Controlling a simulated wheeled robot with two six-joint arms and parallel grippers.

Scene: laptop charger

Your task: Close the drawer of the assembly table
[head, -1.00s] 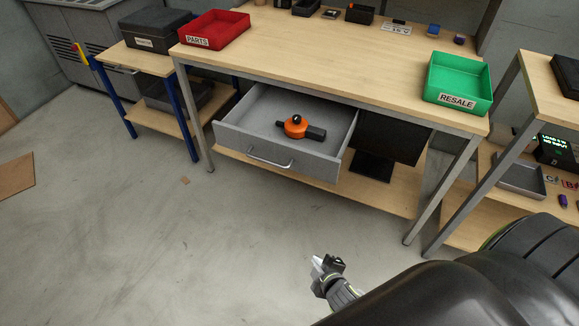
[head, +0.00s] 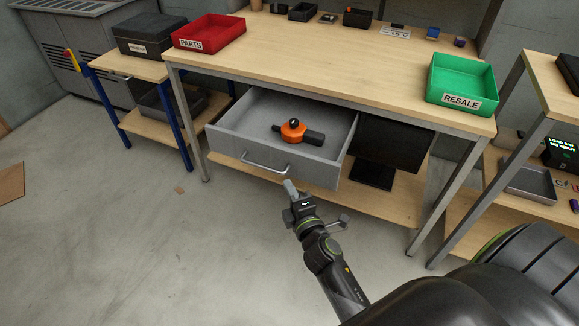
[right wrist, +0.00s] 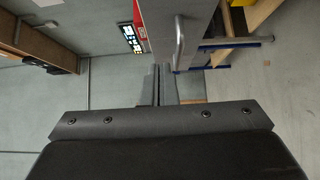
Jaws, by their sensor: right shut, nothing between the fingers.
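The grey drawer (head: 225,150) of the assembly table (head: 330,62) is pulled out in the head view. Its front carries a metal bar handle (head: 264,163). An orange and black tool (head: 293,131) lies inside the drawer. My right gripper (head: 289,186) is shut and empty, just in front of the drawer front, to the right of the handle; whether it touches the front cannot be told. In the right wrist view the handle (right wrist: 179,43) shows beyond the shut fingers (right wrist: 158,86), a little to their right. My left gripper is not in view.
A red PARTS bin (head: 209,34) and a green RESALE bin (head: 462,83) stand on the tabletop. A side table with blue legs (head: 108,108) is at left, another table (head: 540,90) at right. The floor in front of the drawer is clear at left.

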